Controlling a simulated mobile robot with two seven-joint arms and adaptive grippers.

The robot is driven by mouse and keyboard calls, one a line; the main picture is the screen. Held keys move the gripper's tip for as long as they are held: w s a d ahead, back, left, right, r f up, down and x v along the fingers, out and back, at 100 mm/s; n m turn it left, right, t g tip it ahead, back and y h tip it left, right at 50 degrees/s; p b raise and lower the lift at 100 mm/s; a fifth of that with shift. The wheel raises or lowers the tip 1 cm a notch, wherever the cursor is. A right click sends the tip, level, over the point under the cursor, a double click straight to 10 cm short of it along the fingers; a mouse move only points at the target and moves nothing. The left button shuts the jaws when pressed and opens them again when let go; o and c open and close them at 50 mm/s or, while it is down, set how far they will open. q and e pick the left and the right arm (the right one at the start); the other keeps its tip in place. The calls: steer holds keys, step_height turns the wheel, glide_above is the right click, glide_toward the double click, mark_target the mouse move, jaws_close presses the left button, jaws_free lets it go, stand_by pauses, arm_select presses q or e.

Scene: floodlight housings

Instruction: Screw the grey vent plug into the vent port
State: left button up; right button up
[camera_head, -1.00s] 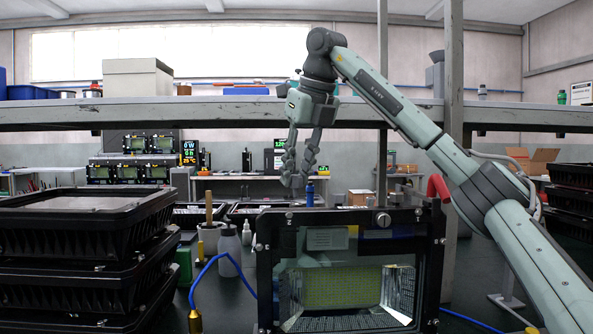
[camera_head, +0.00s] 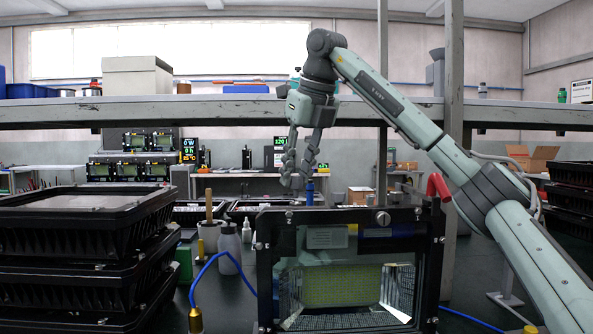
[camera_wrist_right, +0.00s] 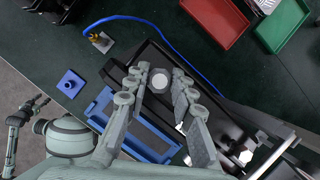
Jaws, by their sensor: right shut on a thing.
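My right gripper (camera_head: 297,183) points down above the top edge of the black floodlight housing (camera_head: 264,275), which stands upright with its glass front facing me. In the right wrist view my right gripper (camera_wrist_right: 160,76) is shut on the round grey vent plug (camera_wrist_right: 160,81), whose pale round face shows between the fingertips. The black housing (camera_wrist_right: 118,71) lies beneath it. The vent port cannot be made out and may be hidden under the plug. What looks like my left gripper (camera_wrist_right: 34,104) shows small at the left edge of the wrist view, its jaws unclear.
Black housings (camera_head: 85,240) are stacked at the left. A blue holder (camera_wrist_right: 150,133) lies against the housing. Red (camera_wrist_right: 215,18) and green (camera_wrist_right: 283,22) trays are at the far side.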

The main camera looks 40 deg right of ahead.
steer(key=shift+f+b, duration=0.55)
steer(key=shift+f, duration=0.65)
steer(key=o, duration=1)
steer(key=v, duration=1.2)
steer(key=shift+a+f, duration=0.1)
